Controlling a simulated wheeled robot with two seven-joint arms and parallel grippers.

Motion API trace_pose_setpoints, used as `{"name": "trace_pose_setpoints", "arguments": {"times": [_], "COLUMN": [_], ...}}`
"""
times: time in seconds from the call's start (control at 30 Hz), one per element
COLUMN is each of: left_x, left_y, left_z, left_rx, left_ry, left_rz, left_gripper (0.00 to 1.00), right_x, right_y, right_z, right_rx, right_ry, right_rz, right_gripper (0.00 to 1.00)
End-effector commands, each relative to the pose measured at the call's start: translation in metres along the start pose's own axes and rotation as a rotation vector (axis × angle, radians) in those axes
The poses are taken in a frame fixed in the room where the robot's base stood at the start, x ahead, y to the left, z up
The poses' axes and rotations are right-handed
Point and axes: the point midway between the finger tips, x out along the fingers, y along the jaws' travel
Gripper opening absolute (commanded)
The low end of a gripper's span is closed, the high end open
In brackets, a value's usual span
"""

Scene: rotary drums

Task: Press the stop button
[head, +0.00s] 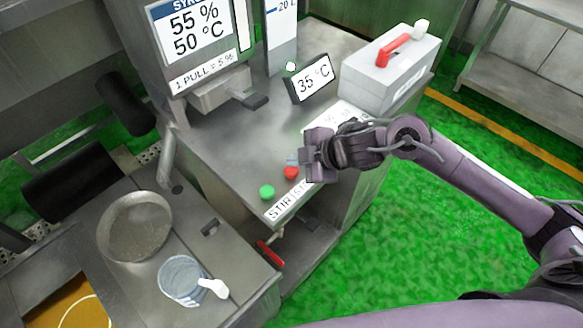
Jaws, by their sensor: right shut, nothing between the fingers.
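The red button (291,173), which looks like the stop button, sits near the front edge of the steel counter, by a label that reads "STIR" and more. A green button (267,191) sits to its left. My right gripper (296,160) reaches in from the right and is shut and empty. Its fingertips are just above and behind the red button in the picture; I cannot tell if they touch it. The gripper body hides part of the label. My left gripper is not in view.
A grey box (378,83) with a red lever stands behind my right gripper. A 35 °C display (311,79) is beside it. A syrup dispenser (196,45) stands at the back left. A pan (135,226) and a measuring jug (182,279) are at the lower left.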

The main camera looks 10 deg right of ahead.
Motion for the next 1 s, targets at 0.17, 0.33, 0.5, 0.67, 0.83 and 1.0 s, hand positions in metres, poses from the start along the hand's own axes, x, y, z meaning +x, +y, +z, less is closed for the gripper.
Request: {"name": "trace_pose_setpoints", "arguments": {"times": [0.17, 0.33, 0.5, 0.67, 0.83, 1.0], "left_x": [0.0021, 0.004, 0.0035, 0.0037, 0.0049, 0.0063], "left_y": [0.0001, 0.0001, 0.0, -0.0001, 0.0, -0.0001], "left_z": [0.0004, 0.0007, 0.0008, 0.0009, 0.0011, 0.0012], "left_rx": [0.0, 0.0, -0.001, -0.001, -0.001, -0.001], "left_ry": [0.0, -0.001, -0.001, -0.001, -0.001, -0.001], "left_rz": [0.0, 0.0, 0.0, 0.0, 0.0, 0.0], "left_gripper": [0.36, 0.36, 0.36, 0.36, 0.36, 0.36], "right_x": [0.0028, 0.006, 0.0058, 0.006, 0.0071, 0.0087], "right_y": [-0.0023, -0.0046, -0.0043, -0.0045, -0.0054, -0.0065], "right_z": [0.0021, 0.0043, 0.0041, 0.0042, 0.0051, 0.0062], "right_rx": [0.0, 0.001, 0.0, 0.0, 0.0, 0.001], "right_ry": [0.0, 0.0, 0.0, 0.0, 0.0, 0.0], "right_rz": [-0.001, 0.0, 0.0, 0.0, 0.0, 0.0], "right_gripper": [0.0, 0.0, 0.0, 0.0, 0.0, 0.0]}}
